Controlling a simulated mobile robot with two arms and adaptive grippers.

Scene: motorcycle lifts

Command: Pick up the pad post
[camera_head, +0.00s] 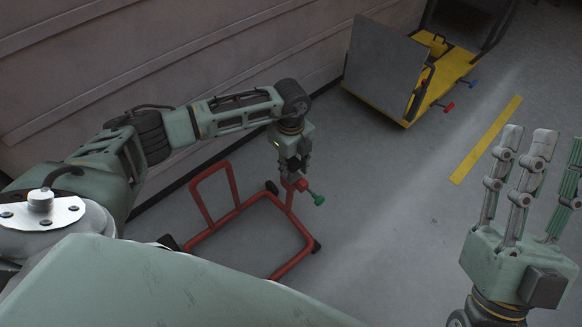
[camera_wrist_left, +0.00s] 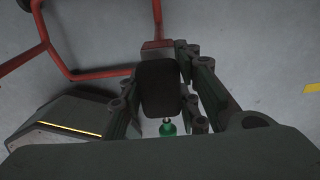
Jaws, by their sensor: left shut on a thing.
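My left gripper (camera_head: 292,165) points down over the upright of a red stand (camera_head: 238,212). In the left wrist view its fingers (camera_wrist_left: 165,95) are shut around a dark block with a rounded top, which I take to be the pad post (camera_wrist_left: 160,88). The post's lower part is hidden by the fingers in the head view. A red socket (camera_head: 299,184) and a green knob (camera_head: 318,199) are just below the fingers. I cannot tell whether the post is still in the socket. My right gripper (camera_head: 515,190) is raised at the right, fingers spread and empty.
The red tubular stand has small black wheels and stands on the grey floor near the wall (camera_head: 150,50). A yellow lift (camera_head: 445,65) with a grey panel is at the back. A yellow floor stripe (camera_head: 486,140) runs at the right. The middle floor is clear.

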